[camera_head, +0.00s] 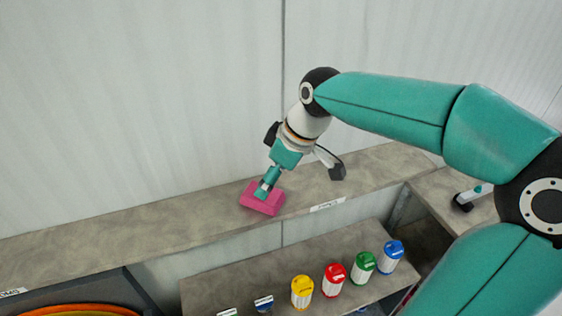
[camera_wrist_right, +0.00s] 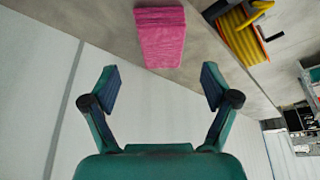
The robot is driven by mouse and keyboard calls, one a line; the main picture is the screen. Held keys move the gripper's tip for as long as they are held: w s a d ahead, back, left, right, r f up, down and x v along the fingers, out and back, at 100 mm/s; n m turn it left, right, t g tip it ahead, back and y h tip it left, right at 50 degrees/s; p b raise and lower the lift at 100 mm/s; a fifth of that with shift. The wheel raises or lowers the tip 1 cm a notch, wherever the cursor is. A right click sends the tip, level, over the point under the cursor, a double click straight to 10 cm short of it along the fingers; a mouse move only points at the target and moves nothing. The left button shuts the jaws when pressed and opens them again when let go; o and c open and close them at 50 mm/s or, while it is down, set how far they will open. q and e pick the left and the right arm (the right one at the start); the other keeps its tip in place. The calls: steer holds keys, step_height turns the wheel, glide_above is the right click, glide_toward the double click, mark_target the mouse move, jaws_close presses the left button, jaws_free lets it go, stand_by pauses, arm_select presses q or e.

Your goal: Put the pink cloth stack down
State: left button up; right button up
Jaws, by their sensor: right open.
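The pink cloth stack (camera_head: 262,201) lies on the grey upper shelf against the wall. My right gripper (camera_head: 267,186) is just over it in the head view and hides part of its top. In the right wrist view the pink cloth stack (camera_wrist_right: 161,37) lies ahead of the fingers, outside the gap between them. My right gripper (camera_wrist_right: 160,88) is open and empty there, with its two fingers wide apart. My left gripper does not show.
A lower shelf holds yellow (camera_head: 302,291), red (camera_head: 333,280), green (camera_head: 362,265) and blue (camera_head: 390,256) lidded containers. An orange coiled hose (camera_head: 80,310) is at lower left. The upper shelf (camera_head: 130,222) is bare left of the cloth. A pale wall stands close behind.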

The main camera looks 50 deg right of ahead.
steer(key=v, duration=0.5)
steer(key=shift+r, duration=0.1)
stand_by(0.4)
